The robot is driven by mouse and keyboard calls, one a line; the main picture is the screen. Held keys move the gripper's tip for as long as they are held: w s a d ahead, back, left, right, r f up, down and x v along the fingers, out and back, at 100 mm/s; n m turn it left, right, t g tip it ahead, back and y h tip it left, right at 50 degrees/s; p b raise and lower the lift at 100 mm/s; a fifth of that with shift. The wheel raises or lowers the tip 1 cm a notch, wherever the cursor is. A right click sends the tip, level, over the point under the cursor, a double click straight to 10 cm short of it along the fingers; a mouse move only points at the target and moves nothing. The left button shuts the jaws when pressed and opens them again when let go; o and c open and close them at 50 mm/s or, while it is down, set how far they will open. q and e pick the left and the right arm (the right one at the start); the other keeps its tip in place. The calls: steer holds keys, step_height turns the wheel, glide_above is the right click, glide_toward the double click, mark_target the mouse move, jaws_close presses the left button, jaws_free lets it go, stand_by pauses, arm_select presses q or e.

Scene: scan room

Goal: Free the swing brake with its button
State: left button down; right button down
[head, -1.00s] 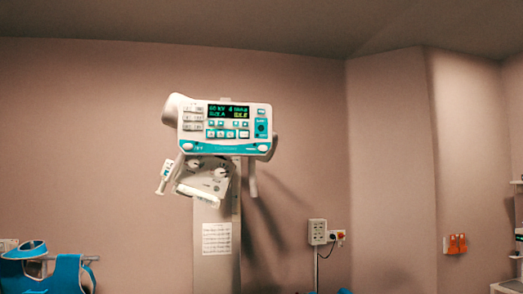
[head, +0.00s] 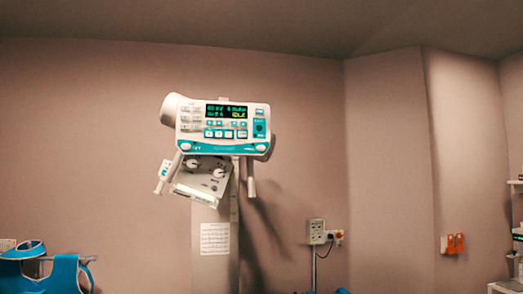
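The control panel (head: 222,129) of the x-ray head is white and teal, with a lit green and yellow display (head: 226,111) and several small buttons. It sits on top of a pale column (head: 212,262). Below the panel hangs a tilted white box (head: 204,178) with two round knobs, and a handle (head: 162,177) sticks out on each side. I cannot tell which button belongs to the swing brake. Neither of my grippers shows in the head view.
A wall box with plugs (head: 316,232) is right of the column. An orange holder (head: 453,244) is on the right wall. Blue aprons (head: 62,272) hang on a rail at lower left. Shelves stand at the right edge. The space before the panel looks clear.

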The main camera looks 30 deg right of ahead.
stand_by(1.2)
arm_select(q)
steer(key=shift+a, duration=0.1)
